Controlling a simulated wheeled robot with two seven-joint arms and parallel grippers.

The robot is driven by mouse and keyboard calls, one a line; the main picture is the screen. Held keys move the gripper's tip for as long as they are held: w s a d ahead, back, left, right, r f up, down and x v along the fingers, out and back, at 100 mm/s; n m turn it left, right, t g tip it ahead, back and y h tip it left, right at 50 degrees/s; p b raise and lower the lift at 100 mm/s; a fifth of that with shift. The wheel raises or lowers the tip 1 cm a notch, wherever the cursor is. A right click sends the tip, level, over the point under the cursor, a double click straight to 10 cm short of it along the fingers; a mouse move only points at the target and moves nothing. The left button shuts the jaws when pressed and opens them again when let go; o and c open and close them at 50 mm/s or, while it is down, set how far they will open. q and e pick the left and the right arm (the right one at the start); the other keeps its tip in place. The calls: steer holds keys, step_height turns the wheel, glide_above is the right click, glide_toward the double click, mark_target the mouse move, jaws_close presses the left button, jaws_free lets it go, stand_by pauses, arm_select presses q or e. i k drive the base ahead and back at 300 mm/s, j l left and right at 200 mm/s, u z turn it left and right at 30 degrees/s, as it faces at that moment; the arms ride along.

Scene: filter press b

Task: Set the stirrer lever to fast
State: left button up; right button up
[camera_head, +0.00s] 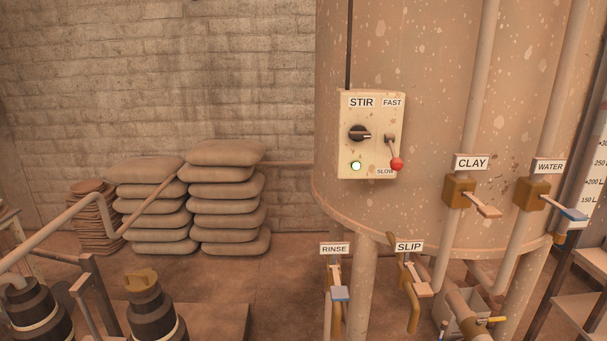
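The stirrer control box (370,150) is a pale panel on the side of the large tank. It carries a STIR label, a black rotary knob (359,133) and a lit pale green lamp (356,166). The stirrer lever (394,152) is at its right side and has a red ball end (397,164). The lever points down, with the ball beside the SLOW label (385,172). The FAST label (392,102) is above it. Neither of my grippers is in view.
The tank (440,60) fills the right side. Valves labelled CLAY (459,190), WATER (531,193), RINSE (336,275) and SLIP (409,272) sit lower and to the right. Stacked sacks (227,200) stand by the wall. Railings and black-and-grey fittings are at lower left.

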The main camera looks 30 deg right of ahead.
mark_target(396, 164)
steer(key=l+z, duration=0.15)
steer(key=z, duration=1.25)
steer(key=i+j, duration=0.05)
